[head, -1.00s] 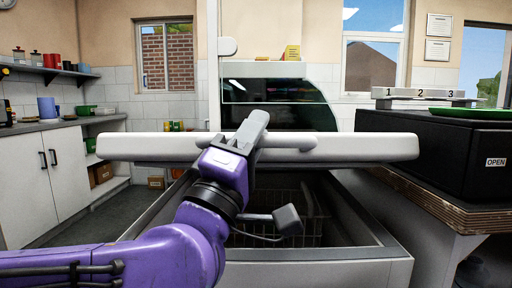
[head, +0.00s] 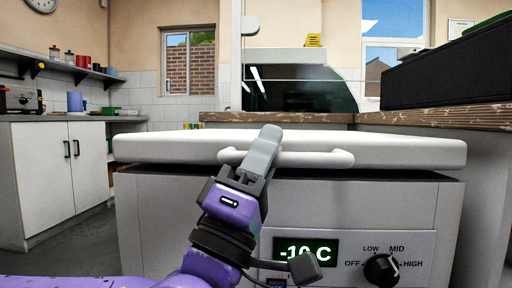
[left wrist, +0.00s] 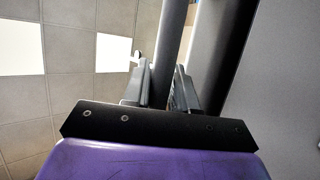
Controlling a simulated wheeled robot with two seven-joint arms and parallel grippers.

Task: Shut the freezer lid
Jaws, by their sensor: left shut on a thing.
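The white freezer lid (head: 410,151) lies low and nearly level over the grey freezer body (head: 160,225) in the head view. A thin dark gap shows between the lid's front edge and the body. My left gripper (head: 263,152) is shut on the lid's white front handle (head: 318,158), left of its middle. In the left wrist view the fingers (left wrist: 163,92) lie on either side of the dark-looking handle bar (left wrist: 172,45). The freezer's inside is hidden. My right gripper is not in view.
The freezer front carries a lit display (head: 306,251) and a dial (head: 381,269). A wooden counter with a black box (head: 450,75) stands at the right. A white cupboard (head: 65,170) stands at the left, with floor between it and the freezer.

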